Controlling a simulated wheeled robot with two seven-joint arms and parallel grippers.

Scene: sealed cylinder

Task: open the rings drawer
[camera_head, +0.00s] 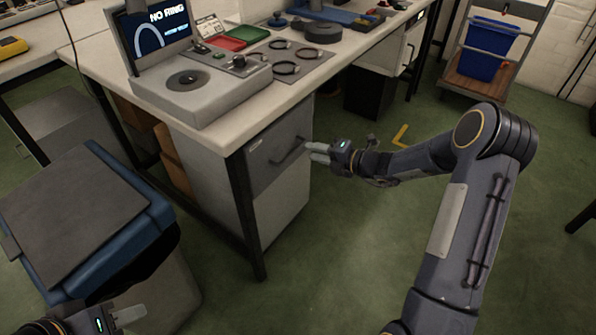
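The drawer (268,150) is a grey front with a dark bar handle (288,152), in the cabinet under the workbench. It looks shut, flush with the cabinet. A small label sits at its upper left, too small to read. My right gripper (311,152) is beside the right end of the handle, its pale fingers pointing at it. I cannot tell whether they touch the handle, or how far apart the fingers are. My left gripper (130,316) is low at the left, far from the drawer, partly cut off by the frame; its opening is unclear.
A grey machine with a "NO RING" screen (160,24) stands on the workbench (225,132). Several dark rings (285,68) lie behind it, near red and green trays. A blue-edged bin (120,250) stands at left. A trolley with a blue crate (487,50) is far right. The floor before the drawer is clear.

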